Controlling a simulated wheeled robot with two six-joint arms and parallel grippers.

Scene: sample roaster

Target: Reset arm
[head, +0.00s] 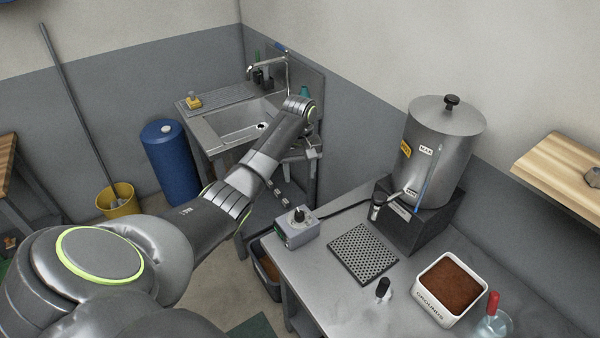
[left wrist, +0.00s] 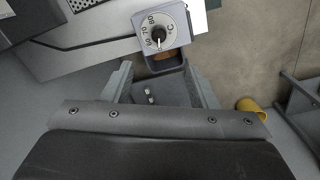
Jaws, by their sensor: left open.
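My left arm reaches from the lower left toward the sink in the head view. My left gripper (head: 302,156) hangs at its far end, beside the front right of the sink and beyond the bench's far end. In the left wrist view the two fingers of my left gripper (left wrist: 163,92) are spread apart with nothing between them. My right gripper is not in view.
The steel bench (head: 345,300) carries a perforated mat (head: 363,253), a steel urn (head: 440,150), a white grounds box (head: 437,312) and a red-topped flask (head: 491,322). A sink (head: 235,125), blue barrel (head: 172,165) and yellow bucket (head: 120,205) stand behind. A dark bin (head: 266,272) sits beside the bench.

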